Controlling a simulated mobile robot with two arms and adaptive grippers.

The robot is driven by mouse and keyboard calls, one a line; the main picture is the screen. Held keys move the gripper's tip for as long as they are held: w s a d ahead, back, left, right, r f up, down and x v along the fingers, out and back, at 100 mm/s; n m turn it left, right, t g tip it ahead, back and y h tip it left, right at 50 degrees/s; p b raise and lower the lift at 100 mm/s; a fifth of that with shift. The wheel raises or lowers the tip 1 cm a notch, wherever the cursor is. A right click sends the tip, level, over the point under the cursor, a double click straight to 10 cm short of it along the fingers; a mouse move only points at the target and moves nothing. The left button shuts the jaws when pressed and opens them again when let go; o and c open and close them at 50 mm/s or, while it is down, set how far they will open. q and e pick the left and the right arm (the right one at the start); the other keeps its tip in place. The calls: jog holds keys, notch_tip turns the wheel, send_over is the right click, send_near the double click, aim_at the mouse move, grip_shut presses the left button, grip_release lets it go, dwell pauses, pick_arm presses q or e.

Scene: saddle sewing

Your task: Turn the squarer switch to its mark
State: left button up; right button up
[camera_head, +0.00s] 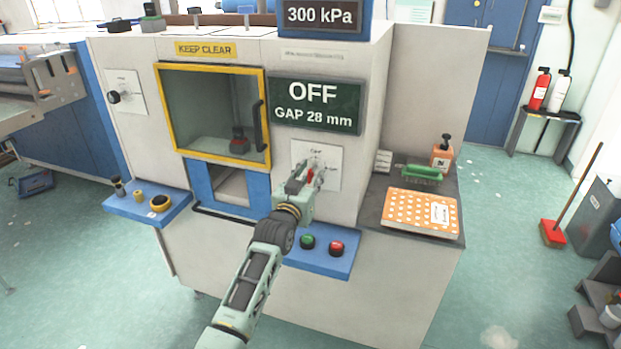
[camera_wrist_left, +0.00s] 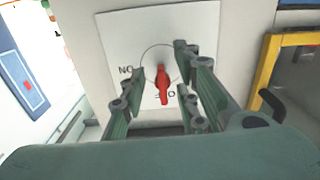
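The squarer switch is a red knob (camera_head: 310,174) on a white plate (camera_head: 329,160) on the machine's front, below the green display. In the left wrist view the red knob (camera_wrist_left: 162,84) stands inside a thin circle on the white plate (camera_wrist_left: 205,22), with its long side nearly upright in the picture. The lettering there is upside down and partly hidden. My left gripper (camera_head: 303,175) is at the switch. In the left wrist view its fingers (camera_wrist_left: 161,68) are open, one on each side of the knob, with visible gaps. My right gripper is not in view.
The display (camera_head: 316,106) reads OFF and GAP 28 mm. A yellow-framed window (camera_head: 264,135) with a dark handle is left of the switch. A blue ledge (camera_head: 325,263) with green and red buttons is below. An orange dotted pad (camera_head: 421,212) lies on the side shelf at right.

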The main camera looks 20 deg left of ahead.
pick_arm(q)
jog(key=s, duration=1.2)
jog(key=shift+a, duration=0.2)
jog(key=s+d+f+g, duration=0.1)
jog(key=s+f+g, duration=0.1)
jog(key=f, duration=0.9)
jog(key=s+f+g, duration=0.2)
jog(key=f, duration=0.9)
jog(key=s+f+m+g, duration=0.1)
jog(key=s+f+g, duration=0.2)
jog(key=s+f, duration=0.55)
jog(key=s+f+g, duration=0.2)
jog(key=s+f, duration=0.4)
jog(key=f, duration=0.6)
jog(key=s+f+g, duration=0.2)
jog(key=s+f, duration=0.4)
jog(key=s, duration=0.7)
jog(key=s+a+f+g, duration=0.1)
jog(key=s+f+g, duration=0.2)
jog(key=s+f, duration=0.4)
jog(key=s+f+m+g, duration=0.1)
jog(key=s+f+g, duration=0.2)
jog(key=s, duration=1.7)
notch_tip(320, 180, down, 4)
jog(key=shift+s+a+f+y, duration=0.2)
jog(key=shift+a+y, duration=0.1)
jog(key=shift+a, duration=0.05)
jog(key=shift+c, duration=0.4)
